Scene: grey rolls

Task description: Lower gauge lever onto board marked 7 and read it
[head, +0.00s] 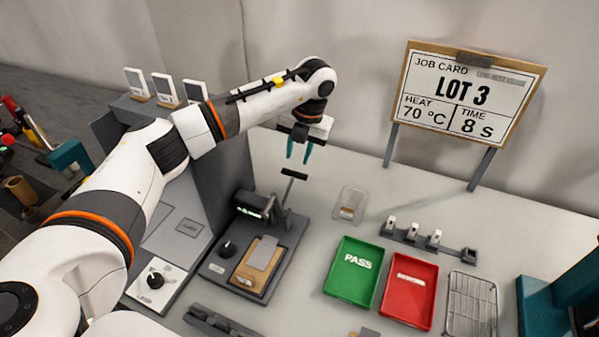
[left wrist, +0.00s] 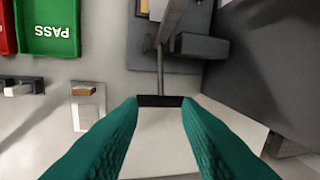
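The gauge (head: 258,240) stands on the bench with a small lit green readout (head: 250,212), and its lever ends in a dark crossbar handle (head: 294,173). A tan board (head: 247,277) with a grey piece on it lies on the gauge's base; no 7 is readable on it. My left gripper (head: 299,151) is just above the handle with its teal fingers apart. In the left wrist view the handle (left wrist: 160,101) shows between the open fingertips, and nothing shows clamped; contact cannot be told. My right gripper is not in view.
A green PASS tray (head: 355,271) and a red tray (head: 409,291) lie right of the gauge, beside a wire rack (head: 471,302). A job card sign (head: 468,91) reads LOT 3, 70 °C, 8 s. A small clear-and-tan item (head: 350,205) lies behind the trays.

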